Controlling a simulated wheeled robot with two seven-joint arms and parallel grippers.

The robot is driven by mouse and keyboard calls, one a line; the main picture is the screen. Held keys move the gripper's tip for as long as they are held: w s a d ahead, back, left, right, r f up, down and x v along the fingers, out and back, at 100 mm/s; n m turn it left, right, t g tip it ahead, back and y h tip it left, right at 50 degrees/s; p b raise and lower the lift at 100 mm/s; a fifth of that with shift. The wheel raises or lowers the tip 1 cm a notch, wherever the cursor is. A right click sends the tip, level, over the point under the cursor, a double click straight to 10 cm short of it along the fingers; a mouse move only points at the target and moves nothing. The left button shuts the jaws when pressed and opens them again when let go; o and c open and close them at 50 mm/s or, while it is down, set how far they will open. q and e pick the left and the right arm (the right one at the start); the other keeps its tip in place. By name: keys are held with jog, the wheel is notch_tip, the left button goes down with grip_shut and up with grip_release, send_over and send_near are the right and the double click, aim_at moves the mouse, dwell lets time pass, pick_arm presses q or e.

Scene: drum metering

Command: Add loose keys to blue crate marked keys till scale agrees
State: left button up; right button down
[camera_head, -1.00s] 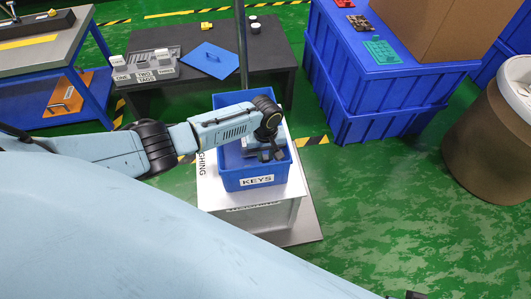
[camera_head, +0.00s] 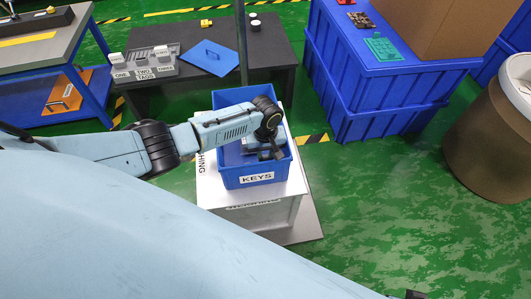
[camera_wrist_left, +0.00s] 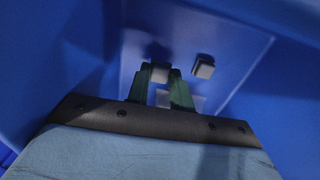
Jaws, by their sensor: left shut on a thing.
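The blue crate (camera_head: 262,170) marked KEYS stands on the white weighing platform (camera_head: 210,192). My left gripper (camera_head: 268,153) reaches down inside the crate; its fingertips are hard to make out from the head. In the left wrist view its two green fingers (camera_wrist_left: 160,84) are shut on a small pale grey block-like key (camera_wrist_left: 159,72). Another similar loose key (camera_wrist_left: 203,67) lies on the crate floor to the right, apart from the fingers. A pale patch shows between the fingers, but I cannot tell what it is. No scale reading is legible.
A dark table (camera_head: 190,92) behind holds a compartment tray (camera_head: 150,66) labelled ONE, TWO, THREE and TAGS, and a blue panel (camera_head: 212,57). A post (camera_head: 242,50) rises behind the crate. Blue stacked bins (camera_head: 375,120) and a brown drum (camera_head: 485,150) stand right. Green floor between is clear.

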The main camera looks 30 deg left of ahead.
aim_at(266, 157)
pick_arm(q)
jog(key=shift+f+b, duration=0.3)
jog(key=shift+f, duration=0.2)
dwell(0.3)
jog(key=o, duration=1)
jog(key=shift+o, duration=0.2)
jog(key=shift+r, duration=0.1)
notch_tip(266, 157, up, 13)
jog(key=p, duration=0.7)
jog(key=shift+r, duration=0.1)
